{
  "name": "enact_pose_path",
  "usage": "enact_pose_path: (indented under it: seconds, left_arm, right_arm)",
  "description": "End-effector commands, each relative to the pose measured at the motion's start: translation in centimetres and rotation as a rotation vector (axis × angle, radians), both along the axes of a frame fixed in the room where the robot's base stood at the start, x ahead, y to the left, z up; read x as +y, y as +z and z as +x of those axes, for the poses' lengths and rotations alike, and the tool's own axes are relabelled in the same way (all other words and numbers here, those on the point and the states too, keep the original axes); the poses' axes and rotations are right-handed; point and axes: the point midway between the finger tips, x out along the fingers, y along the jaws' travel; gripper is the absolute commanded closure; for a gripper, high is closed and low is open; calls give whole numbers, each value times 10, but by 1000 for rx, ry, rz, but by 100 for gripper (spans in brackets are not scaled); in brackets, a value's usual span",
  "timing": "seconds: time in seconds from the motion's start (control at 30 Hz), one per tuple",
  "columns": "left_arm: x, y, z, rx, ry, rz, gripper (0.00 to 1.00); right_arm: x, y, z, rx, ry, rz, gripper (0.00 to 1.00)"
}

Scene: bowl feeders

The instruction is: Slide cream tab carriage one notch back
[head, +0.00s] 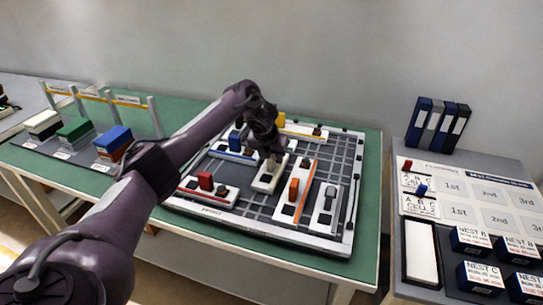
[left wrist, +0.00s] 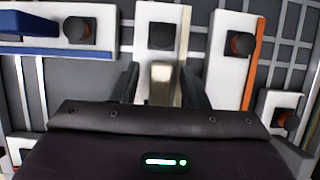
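The cream carriage (head: 264,184) is a pale block on the grid board, near its middle. Its upright cream tab (left wrist: 161,84) stands between my left gripper's two dark fingers in the left wrist view. My left gripper (head: 272,160) points down over the carriage in the head view and hides part of it. The fingers (left wrist: 162,88) look open, one on each side of the tab, with a narrow gap visible on the left. The carriage's dark square (left wrist: 162,36) shows beyond the tab. My right gripper is in neither view.
The grid board (head: 341,180) also bears carriages with a red tab (head: 205,180), an orange tab (head: 294,188), a grey tab (head: 330,192), a blue tab (head: 234,141) and a yellow tab (head: 281,119). A side table (head: 470,170) with cards and boxes stands right.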

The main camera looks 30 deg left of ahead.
Motion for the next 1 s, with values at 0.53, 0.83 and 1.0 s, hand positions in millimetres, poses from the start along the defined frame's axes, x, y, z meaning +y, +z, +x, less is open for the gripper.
enact_pose_path:
  seconds: [0.53,0.83,1.0]
  left_arm:
    - [-3,44,-17,-4,-2,2,60]
    - [-7,73,-29,-1,-1,2,60]
    - [-7,72,-29,0,1,0,60]
  right_arm:
    - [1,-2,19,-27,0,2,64]
    - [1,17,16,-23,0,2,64]
    - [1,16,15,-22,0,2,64]
